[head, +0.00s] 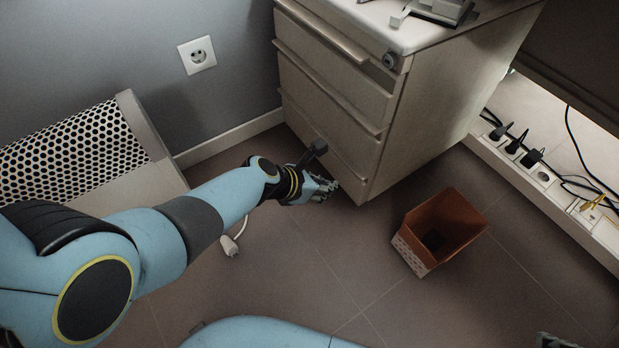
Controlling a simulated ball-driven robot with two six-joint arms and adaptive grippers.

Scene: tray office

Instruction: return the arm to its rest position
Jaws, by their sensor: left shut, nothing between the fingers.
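My left arm reaches in from the left in the head view. My left gripper (326,188) is at its end, just in front of the lower drawers of the cabinet (345,135). Its fingers are shut with nothing between them. Whether the fingertips touch the cabinet front, I cannot tell. A small grey part at the bottom right edge may belong to my right arm, but I cannot make out a right gripper.
An open orange-brown bin (462,222) stands on the floor right of the gripper. A white plug (229,246) lies on the floor below the left forearm. A perforated white panel (75,150) stands at left. Floor between arm and bin is clear.

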